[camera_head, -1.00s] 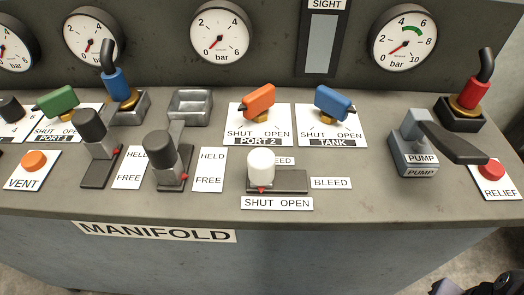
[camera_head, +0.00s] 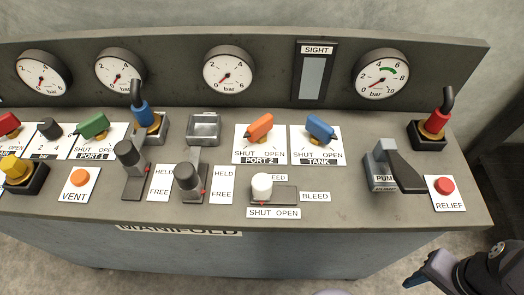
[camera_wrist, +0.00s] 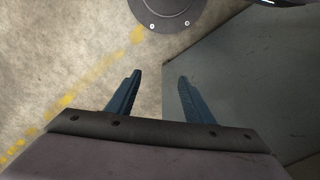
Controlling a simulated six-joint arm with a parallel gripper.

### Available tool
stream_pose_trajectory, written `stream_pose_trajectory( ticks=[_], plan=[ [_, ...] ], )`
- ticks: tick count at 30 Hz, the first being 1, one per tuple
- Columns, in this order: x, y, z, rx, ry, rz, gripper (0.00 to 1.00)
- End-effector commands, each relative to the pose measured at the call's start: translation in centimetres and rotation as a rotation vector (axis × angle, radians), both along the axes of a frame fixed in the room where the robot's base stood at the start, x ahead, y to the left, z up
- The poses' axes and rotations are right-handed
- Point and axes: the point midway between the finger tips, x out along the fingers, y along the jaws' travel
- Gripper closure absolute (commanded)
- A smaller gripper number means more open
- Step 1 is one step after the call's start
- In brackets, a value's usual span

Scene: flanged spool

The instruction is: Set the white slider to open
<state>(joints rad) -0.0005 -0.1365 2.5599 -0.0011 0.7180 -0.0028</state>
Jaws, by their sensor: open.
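The white slider (camera_head: 262,187) is a white knob standing on a dark slotted plate near the front of the panel. It sits at the left end of its plate, above the word SHUT on the SHUT OPEN label (camera_head: 273,213). A BLEED label (camera_head: 315,197) lies to its right. My gripper (camera_wrist: 160,90) shows two blue fingers apart with nothing between them in the wrist view, over the floor and beside a grey surface. In the head view, part of my gripper shows at the lower right, well away from the slider and in front of the panel.
Two dark upright levers (camera_head: 187,181) stand left of the slider. Orange (camera_head: 260,128) and blue (camera_head: 320,129) handles stand behind it. The pump lever (camera_head: 405,172) and red relief button (camera_head: 443,186) lie to the right.

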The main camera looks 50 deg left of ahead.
Motion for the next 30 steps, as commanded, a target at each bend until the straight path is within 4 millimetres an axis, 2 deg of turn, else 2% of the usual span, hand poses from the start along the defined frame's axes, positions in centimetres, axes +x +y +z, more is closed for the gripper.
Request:
stream_pose_trajectory(
  ticks=[1, 3, 21, 30],
  plan=[
    [0.0, 0.0, 3.1, 0.000, 0.000, 0.000, 0.53],
    [0.0, 0.0, 5.1, 0.000, 0.000, 0.001, 0.53],
    [0.5, 0.9, 22.5, 0.000, 0.001, 0.003, 0.53],
    [1.6, 2.9, 29.5, 0.000, -0.001, 0.006, 0.53]
  ],
)
